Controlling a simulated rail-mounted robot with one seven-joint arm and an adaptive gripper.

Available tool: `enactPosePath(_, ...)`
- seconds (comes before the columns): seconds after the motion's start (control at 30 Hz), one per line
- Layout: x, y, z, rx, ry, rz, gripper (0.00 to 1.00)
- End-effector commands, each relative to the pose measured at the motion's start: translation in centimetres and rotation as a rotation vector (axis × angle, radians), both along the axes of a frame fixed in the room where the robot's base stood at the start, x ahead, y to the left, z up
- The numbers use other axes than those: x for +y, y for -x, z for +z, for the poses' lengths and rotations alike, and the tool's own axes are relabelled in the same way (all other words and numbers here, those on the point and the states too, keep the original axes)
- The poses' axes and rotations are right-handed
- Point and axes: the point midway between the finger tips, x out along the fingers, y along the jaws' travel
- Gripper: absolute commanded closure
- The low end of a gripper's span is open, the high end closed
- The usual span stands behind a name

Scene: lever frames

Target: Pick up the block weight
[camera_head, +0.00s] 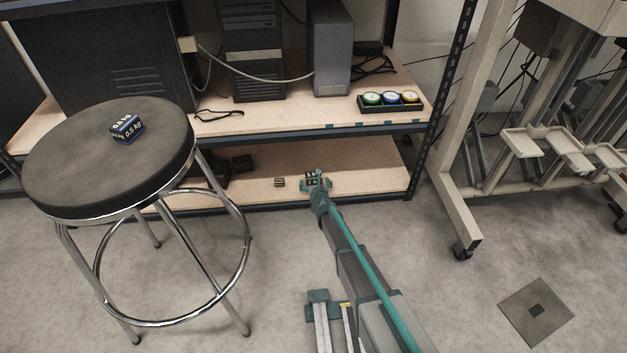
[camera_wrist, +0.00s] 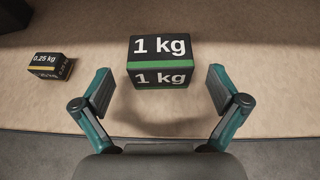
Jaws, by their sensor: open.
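A black block weight marked "1 kg" (camera_wrist: 160,61) with a green stripe sits on the lower wooden shelf, centred ahead of my gripper (camera_wrist: 160,92) in the wrist view. My gripper is open, with one finger to each side of the block's near end and bare shelf showing between them. In the head view my gripper (camera_head: 316,182) is at the lower shelf, and the 1 kg block is mostly hidden there. A smaller block weight marked "0.25 kg" with a yellow stripe (camera_wrist: 49,65) lies to the left. A "0.5 kg" block with a blue stripe (camera_head: 127,129) rests on the stool.
The round black stool (camera_head: 70,175) stands at the left. The upper shelf (camera_head: 290,118) is above my gripper's area and holds computer cases and a black tray (camera_head: 391,109) with three coloured round items. A dark post (camera_head: 436,110) bounds the shelf on the right.

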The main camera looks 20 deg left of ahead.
Motion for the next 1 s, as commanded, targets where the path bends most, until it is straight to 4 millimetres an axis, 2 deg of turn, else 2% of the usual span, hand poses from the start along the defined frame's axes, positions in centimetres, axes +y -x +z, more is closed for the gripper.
enactPosePath(0.03, 0.5, -0.9, -0.6, 0.000, 0.000, 0.000, 0.03)
enactPosePath(0.2, 1.5, -2.6, -1.4, 0.000, 0.000, 0.000, 0.03)
enactPosePath(0.5, 1.6, -2.9, -1.5, 0.000, 0.000, 0.000, 0.03)
enactPosePath(1.0, 1.6, -2.9, -1.5, 0.000, 0.000, 0.000, 0.86)
